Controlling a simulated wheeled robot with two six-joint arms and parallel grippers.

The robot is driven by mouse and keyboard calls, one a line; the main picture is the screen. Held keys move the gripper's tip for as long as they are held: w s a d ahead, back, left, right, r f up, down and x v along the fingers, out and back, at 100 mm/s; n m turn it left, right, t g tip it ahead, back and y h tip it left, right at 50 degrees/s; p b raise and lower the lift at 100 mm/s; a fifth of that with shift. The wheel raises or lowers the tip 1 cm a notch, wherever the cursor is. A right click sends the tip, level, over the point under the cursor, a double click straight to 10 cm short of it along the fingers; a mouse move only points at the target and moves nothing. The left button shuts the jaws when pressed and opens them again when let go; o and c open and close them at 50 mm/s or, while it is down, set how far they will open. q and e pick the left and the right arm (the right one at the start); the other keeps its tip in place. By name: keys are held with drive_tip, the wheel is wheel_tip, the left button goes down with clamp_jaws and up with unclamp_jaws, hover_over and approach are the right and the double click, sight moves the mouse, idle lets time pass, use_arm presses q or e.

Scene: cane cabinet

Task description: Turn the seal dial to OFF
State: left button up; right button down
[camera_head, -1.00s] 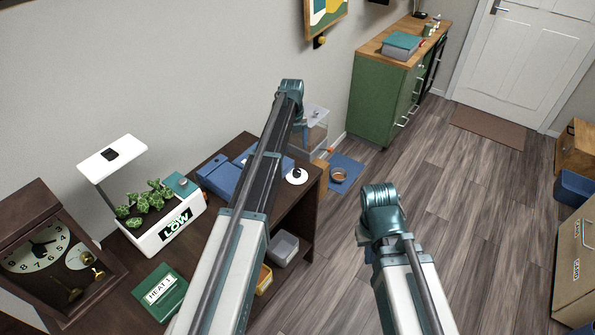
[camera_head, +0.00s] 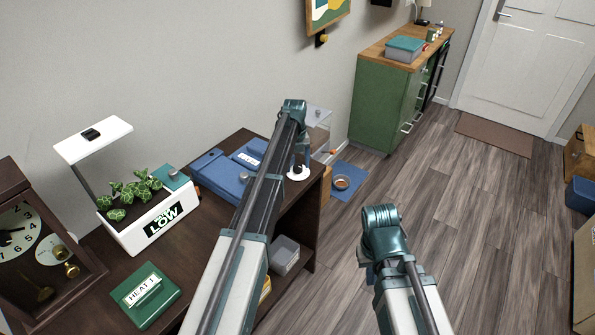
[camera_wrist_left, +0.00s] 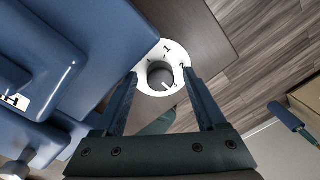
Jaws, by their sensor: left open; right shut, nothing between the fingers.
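The seal dial is a white disc (camera_wrist_left: 149,84) with a grey knob and printed marks, of which 1 and 2 are readable. A white pointer on the knob points to the lower right; OFF is not readable. In the head view the dial (camera_head: 299,174) sits at the right end of the dark wooden bench. My left gripper (camera_wrist_left: 162,74) is open, its two fingers spread on either side of the dial; contact cannot be told. It hangs over the dial in the head view (camera_head: 301,157). My right gripper (camera_head: 370,272) is mostly hidden behind its arm, away from the bench.
A blue appliance (camera_head: 220,177) lies left of the dial. A white planter (camera_head: 150,228) marked LOW, a green HEAT 1 box (camera_head: 146,298) and a clock (camera_head: 40,245) stand further left. A clear container (camera_head: 318,125) is behind.

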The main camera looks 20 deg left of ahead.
use_arm(q)
drive_tip(key=shift+f, duration=0.1)
clamp_jaws()
idle(0.4)
